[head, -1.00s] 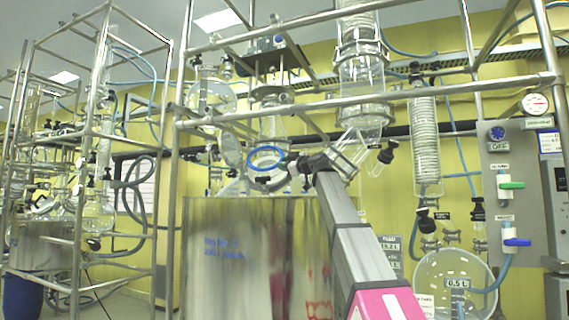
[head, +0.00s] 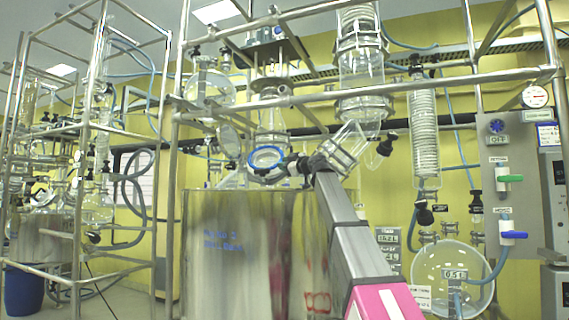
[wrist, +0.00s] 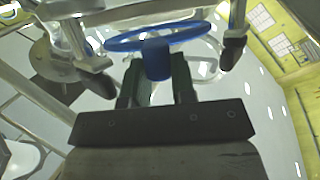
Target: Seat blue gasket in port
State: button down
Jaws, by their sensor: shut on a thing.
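The blue gasket (head: 266,156) is a ring held up over the steel vessel's rim in the head view. In the wrist view the ring (wrist: 165,36) spans past both fingers, with a blue tab (wrist: 157,60) below it. My gripper (wrist: 157,75) is shut on that tab between its dark fingers. In the head view my gripper (head: 290,168) is just right of the ring. Clear glass shows behind and inside the ring; I cannot tell which opening is the port, or whether the ring touches it.
The steel vessel (head: 235,245) stands below my gripper. Steel frame bars (head: 400,97) cross above it. A slanted glass branch (head: 345,150) is close to the right of my gripper. In the wrist view dark clamp knobs (wrist: 232,52) flank the ring.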

jog(key=shift+w+f, duration=0.5)
jog(key=shift+w, duration=0.1)
jog(key=shift+f, duration=0.1)
dwell(0.4)
jog(key=c, duration=0.9)
grip_release()
jog(key=shift+o, duration=0.2)
